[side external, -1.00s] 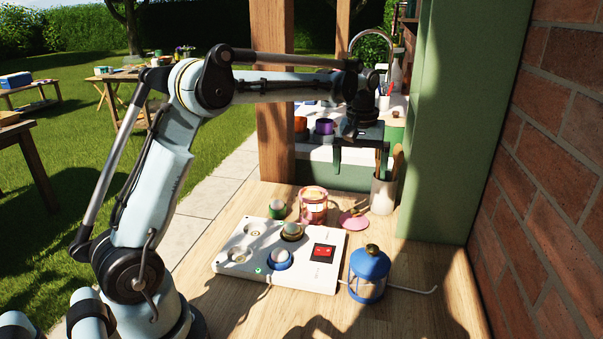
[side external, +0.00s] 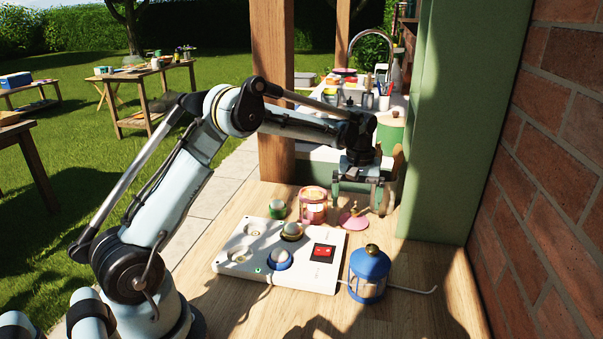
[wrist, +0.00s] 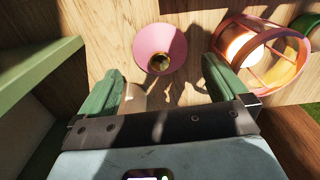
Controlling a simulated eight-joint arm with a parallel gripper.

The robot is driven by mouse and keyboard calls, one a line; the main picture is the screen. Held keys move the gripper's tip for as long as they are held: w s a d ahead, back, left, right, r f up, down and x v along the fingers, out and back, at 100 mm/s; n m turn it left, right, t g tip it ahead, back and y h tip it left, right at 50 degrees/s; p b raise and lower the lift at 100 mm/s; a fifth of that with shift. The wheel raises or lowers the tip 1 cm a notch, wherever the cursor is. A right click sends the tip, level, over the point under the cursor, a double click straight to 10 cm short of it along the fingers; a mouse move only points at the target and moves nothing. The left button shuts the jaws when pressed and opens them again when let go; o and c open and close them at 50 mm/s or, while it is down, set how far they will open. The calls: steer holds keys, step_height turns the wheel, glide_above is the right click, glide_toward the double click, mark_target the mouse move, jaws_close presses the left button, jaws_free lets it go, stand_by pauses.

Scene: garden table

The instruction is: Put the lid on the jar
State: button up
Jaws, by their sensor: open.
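The pink cone-shaped lid (side external: 353,222) lies on the wooden table, right of the jar. In the wrist view the lid (wrist: 150,38) shows its brass knob facing the camera. The pink jar (side external: 313,207) stands open without a lid, a pale candle inside; it is at the upper right of the wrist view (wrist: 273,75). My gripper (side external: 357,200) is open and empty, pointing down above the lid. In the wrist view my gripper (wrist: 161,72) has its green fingers spread on either side of the knob, with the jar beyond the right finger.
A white board (side external: 300,272) with round sockets and a red switch lies in front. A blue lidded lantern (side external: 368,275) stands to its right. A small green holder (side external: 278,210) is left of the jar. A green post (side external: 440,130) rises close on the right.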

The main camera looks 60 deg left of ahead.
mark_target(355, 210)
step_height(355, 210, down, 4)
steer(key=shift+s+d+f, duration=0.1)
steer(key=shift+c, duration=0.2)
steer(key=c, duration=1)
steer(key=shift+o, duration=0.2)
